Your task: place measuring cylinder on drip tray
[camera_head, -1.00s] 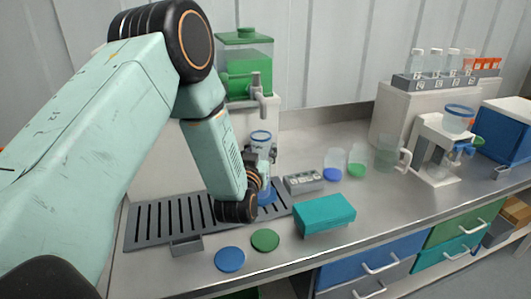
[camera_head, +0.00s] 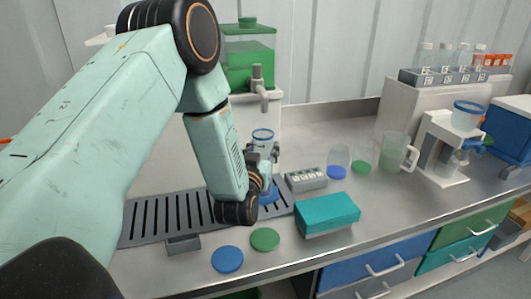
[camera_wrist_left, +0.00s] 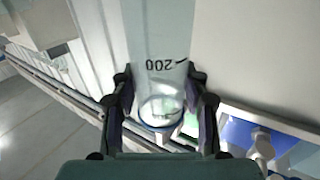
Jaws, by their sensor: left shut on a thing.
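The measuring cylinder (camera_head: 263,137) is clear with a blue rim and a blue base (camera_head: 270,193), and stands upright in the head view. My left gripper (camera_head: 264,156) is shut around its body. The left wrist view shows the clear wall marked 200 (camera_wrist_left: 160,65) between the fingers of the left gripper (camera_wrist_left: 163,105). The drip tray (camera_head: 150,237) is a grey slotted plate on the bench. The cylinder's base is at the tray's right end; my wrist partly hides it, and I cannot tell whether it touches. My right gripper is out of view.
A green-filled tank with a tap (camera_head: 262,88) stands behind the cylinder. A grey labelled block (camera_head: 306,180) and a teal box (camera_head: 328,214) are to the right. Blue (camera_head: 228,259) and green (camera_head: 265,239) discs lie in front. Several beakers stand farther right.

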